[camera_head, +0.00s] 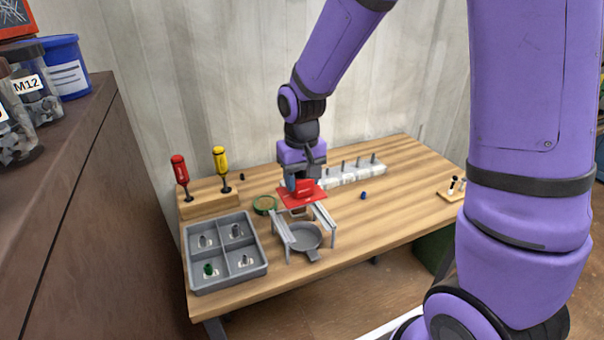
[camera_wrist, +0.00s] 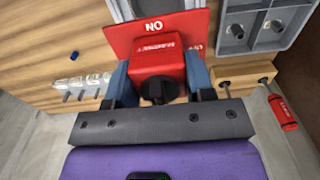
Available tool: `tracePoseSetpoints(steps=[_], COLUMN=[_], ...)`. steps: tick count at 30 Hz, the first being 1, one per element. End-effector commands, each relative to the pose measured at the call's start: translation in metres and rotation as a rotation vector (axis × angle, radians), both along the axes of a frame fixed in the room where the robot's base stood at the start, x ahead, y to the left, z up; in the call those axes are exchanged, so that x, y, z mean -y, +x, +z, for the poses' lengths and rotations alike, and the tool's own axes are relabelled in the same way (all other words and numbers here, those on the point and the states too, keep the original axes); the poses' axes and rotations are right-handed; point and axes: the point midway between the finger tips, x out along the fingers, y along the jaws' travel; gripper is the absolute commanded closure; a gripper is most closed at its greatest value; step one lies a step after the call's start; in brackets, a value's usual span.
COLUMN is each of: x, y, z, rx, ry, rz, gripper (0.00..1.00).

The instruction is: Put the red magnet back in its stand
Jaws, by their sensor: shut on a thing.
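My gripper (camera_head: 303,184) is shut on the red magnet, a red block with a black knob and a wide red plate marked "ON". The magnet (camera_head: 301,195) is level above the table, at the far end of a grey metal stand with two rails (camera_head: 323,216). In the wrist view, the blue fingers (camera_wrist: 158,82) grip both sides of the red block (camera_wrist: 157,60). The stand (camera_wrist: 122,10) shows partly past the plate; the plate hides the rest. I cannot tell whether the plate touches the rails.
A grey dish (camera_head: 305,237) sits under the stand. A four-compartment tray (camera_head: 262,262) with small parts stands left. A wooden block (camera_head: 209,205) holds red and yellow tools behind it. A green-rimmed dish (camera_head: 265,205), white blocks with pegs (camera_head: 357,174) and a blue piece (camera_head: 363,196) lie nearby.

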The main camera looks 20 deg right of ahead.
Motion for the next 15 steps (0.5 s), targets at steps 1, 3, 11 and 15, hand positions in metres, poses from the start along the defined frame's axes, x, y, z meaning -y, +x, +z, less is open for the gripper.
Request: tracePoseSetpoints(steps=[1, 3, 11, 15], x=[0.000, 0.000, 0.000, 0.000], y=[0.000, 0.000, 0.000, 0.000], z=[-0.004, -0.008, -0.025, -0.034], rx=[-0.002, -0.002, 0.000, -0.001], ry=[0.000, 0.000, 0.000, 0.000], rz=[0.000, 0.000, 0.001, 0.001], gripper=[0.93, 0.93, 0.93, 0.93])
